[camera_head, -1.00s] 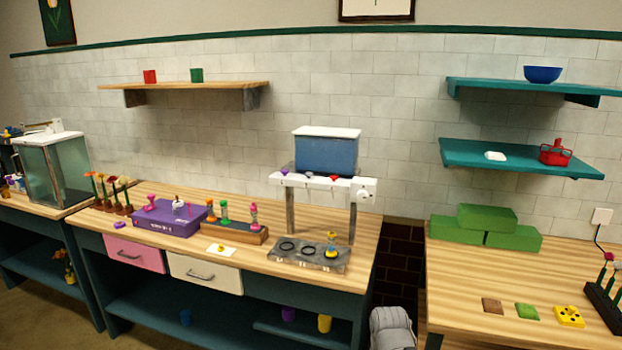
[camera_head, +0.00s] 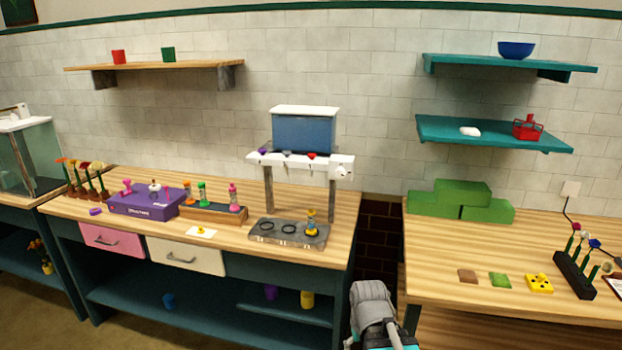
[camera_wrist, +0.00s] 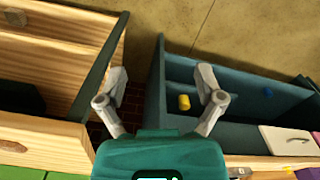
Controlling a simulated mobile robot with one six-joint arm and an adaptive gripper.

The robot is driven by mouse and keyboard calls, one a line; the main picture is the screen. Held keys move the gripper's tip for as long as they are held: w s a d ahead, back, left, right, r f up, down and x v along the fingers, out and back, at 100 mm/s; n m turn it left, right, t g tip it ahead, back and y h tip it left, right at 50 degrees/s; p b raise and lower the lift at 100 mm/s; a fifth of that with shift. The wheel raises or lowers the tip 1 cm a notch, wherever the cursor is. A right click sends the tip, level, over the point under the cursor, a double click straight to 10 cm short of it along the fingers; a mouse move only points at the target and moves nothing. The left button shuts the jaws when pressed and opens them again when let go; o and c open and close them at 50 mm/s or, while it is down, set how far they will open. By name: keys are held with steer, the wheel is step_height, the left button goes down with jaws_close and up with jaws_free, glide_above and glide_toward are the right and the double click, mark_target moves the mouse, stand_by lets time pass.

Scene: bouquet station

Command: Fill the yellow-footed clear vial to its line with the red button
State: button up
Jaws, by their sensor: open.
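The yellow-footed clear vial (camera_head: 311,223) stands upright on the right end of the grey tray (camera_head: 275,240) under the dispenser. Its fill line and level are too small to make out. The red button (camera_head: 311,156) is on the dispenser's white bar, above the vial, with a grey and a purple button to its left. The blue tank (camera_head: 303,134) sits on top. My gripper is open and empty in the wrist view (camera_wrist: 162,82), pointing down over the gap between two benches, away from the vial. In the head view, part of my arm shows at the bottom centre.
A wooden rack (camera_head: 213,213) with several coloured vials and a purple box (camera_head: 149,204) stand left of the dispenser. Green blocks (camera_head: 462,202) are on the right bench. A yellow cup (camera_wrist: 184,103) is on the lower shelf. The bench front before the tray is clear.

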jaws_close()
stand_by(1.4)
